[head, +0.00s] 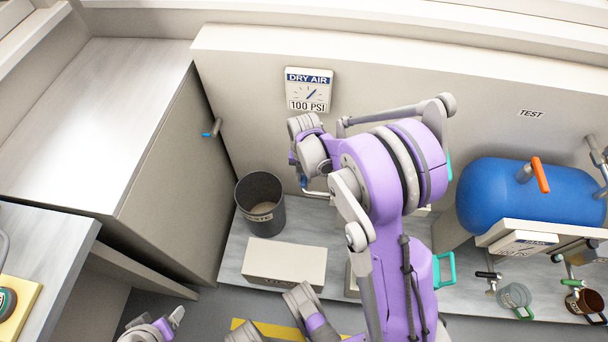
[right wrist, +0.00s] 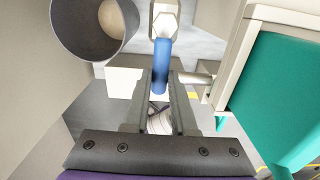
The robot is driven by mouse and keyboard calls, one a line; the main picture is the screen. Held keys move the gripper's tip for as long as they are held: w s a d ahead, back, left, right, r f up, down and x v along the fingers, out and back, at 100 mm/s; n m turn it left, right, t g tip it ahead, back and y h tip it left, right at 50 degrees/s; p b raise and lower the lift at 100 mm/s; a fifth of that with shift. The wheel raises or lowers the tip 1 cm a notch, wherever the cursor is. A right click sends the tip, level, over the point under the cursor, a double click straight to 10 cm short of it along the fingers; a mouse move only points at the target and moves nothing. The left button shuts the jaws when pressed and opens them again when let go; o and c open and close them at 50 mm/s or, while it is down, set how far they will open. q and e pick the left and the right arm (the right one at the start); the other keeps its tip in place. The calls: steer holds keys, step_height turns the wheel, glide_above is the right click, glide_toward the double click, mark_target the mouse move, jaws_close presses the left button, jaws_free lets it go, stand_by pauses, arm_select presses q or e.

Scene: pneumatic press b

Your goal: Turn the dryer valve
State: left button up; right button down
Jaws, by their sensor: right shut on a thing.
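My right gripper (right wrist: 160,95) is shut on a blue valve handle (right wrist: 161,58), which lies between its two fingers. The handle joins a pale grey valve body (right wrist: 165,18) at the top of the right wrist view. In the head view my right arm hides most of this valve, and only a bit of blue shows (head: 304,183). It sits below the DRY AIR gauge (head: 309,90), which reads 100 PSI. My left gripper (head: 158,322) is low at the left of the head view, away from the valve; its jaw state is unclear.
A dark waste bin (head: 247,203) and a pale box (head: 284,264) stand close by. A blue tank (head: 515,205) with an orange handle (head: 541,175) is at the right. A teal panel (right wrist: 270,100) is near my right wrist.

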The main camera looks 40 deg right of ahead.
mark_target(305, 179)
stand_by(0.3)
steer(key=c, duration=0.7)
jaws_free()
step_height(305, 179, up, 11)
steer(key=p, duration=0.2)
steer(key=shift+f+p, duration=0.1)
steer(key=shift+p, duration=0.25)
steer(key=shift+s, duration=0.1)
